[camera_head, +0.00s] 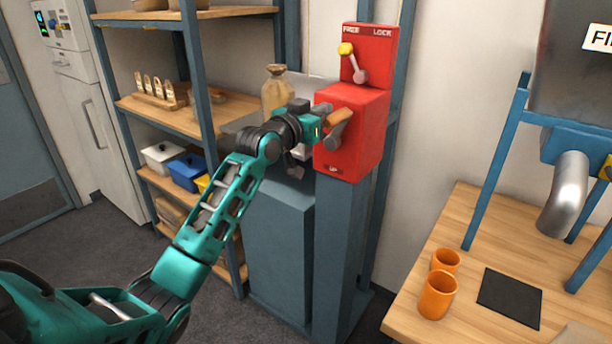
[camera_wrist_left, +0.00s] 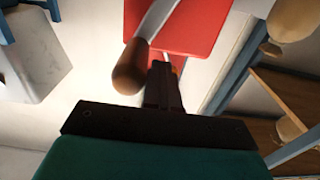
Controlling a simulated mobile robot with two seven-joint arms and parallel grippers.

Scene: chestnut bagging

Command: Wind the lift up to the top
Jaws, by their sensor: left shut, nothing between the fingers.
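The red crank box (camera_head: 362,140) of the lift sits on a blue-grey post (camera_head: 340,250), with "UP" marked low on its front. Its crank has a metal arm (camera_head: 336,138) and a wooden handle (camera_head: 342,117). My left gripper (camera_head: 318,125) is shut and empty, close beside the crank handle. In the left wrist view, the wooden handle (camera_wrist_left: 130,70) lies just left of the shut fingers, not between them; I cannot tell if they touch. A lever with a yellow knob (camera_head: 346,48) leans to the FREE side of the FREE/LOCK plate. My right gripper is not in view.
A tan bag (camera_head: 277,88) stands behind my left wrist. A shelf unit (camera_head: 185,113) with trays stands left. At right, a wooden table (camera_head: 410,300) holds two orange cups (camera_head: 437,295), a dark mat (camera_head: 509,298) and a machine with a metal spout (camera_head: 566,195).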

